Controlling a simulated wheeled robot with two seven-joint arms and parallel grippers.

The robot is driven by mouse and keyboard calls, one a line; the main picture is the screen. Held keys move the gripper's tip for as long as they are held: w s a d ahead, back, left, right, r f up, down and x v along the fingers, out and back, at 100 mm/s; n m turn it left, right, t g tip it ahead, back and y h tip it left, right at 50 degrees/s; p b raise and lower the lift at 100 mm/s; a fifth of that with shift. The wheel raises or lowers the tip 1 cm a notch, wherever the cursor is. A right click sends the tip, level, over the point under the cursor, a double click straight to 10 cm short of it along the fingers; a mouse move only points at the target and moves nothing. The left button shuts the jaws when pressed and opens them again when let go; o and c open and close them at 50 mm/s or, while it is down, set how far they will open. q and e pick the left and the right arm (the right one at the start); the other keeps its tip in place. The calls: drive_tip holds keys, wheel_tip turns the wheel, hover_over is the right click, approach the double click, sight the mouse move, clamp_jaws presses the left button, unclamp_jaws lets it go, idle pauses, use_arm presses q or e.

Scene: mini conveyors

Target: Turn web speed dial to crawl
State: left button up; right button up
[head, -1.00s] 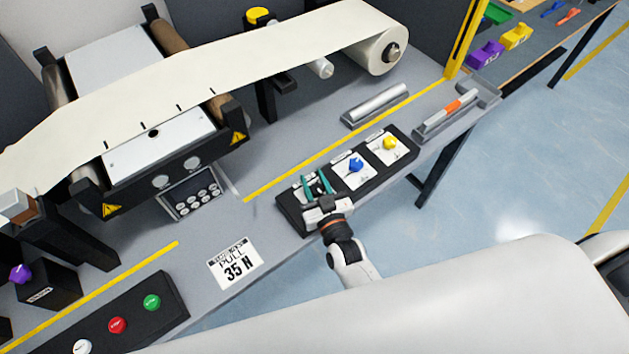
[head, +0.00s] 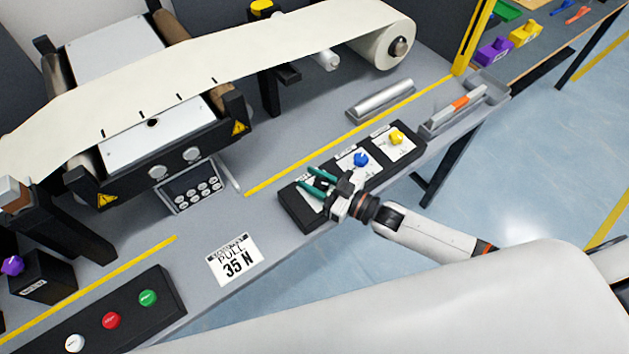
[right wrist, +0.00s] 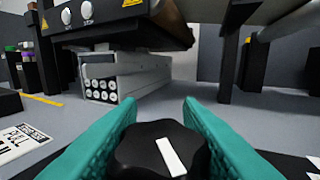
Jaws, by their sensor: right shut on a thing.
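A black control panel (head: 294,213) lies along the bench's front edge, with a row of dials on pale plates. My right gripper (head: 317,184), with teal fingers, is at the leftmost dial. In the right wrist view its fingers (right wrist: 160,118) are shut on a black knob (right wrist: 130,155) with a white pointer line. The line leans, its far end left of its near end. In the head view the fingers hide most of this knob, and I cannot read the plate's marks. A blue knob (head: 361,160) and a yellow knob (head: 397,138) sit further right. My left gripper is out of view.
The web machine with its paper roll (head: 388,50) stands behind. A metal bar (head: 380,99) and a grey tray (head: 468,112) lie near the panel. A "35 N" card (head: 235,260) and a button box (head: 160,318) are to the left.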

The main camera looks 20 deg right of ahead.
drive_tip(key=shift+n+g+y, duration=0.5)
drive_tip(key=shift+g+y, duration=0.1)
drive_tip(key=o, duration=1)
drive_tip(key=shift+c, duration=0.2)
drive_tip(key=shift+s+b, duration=0.1)
drive_tip(key=shift+b, duration=0.2)
drive_tip(key=b+v, duration=0.2)
drive_tip(key=v, duration=1)
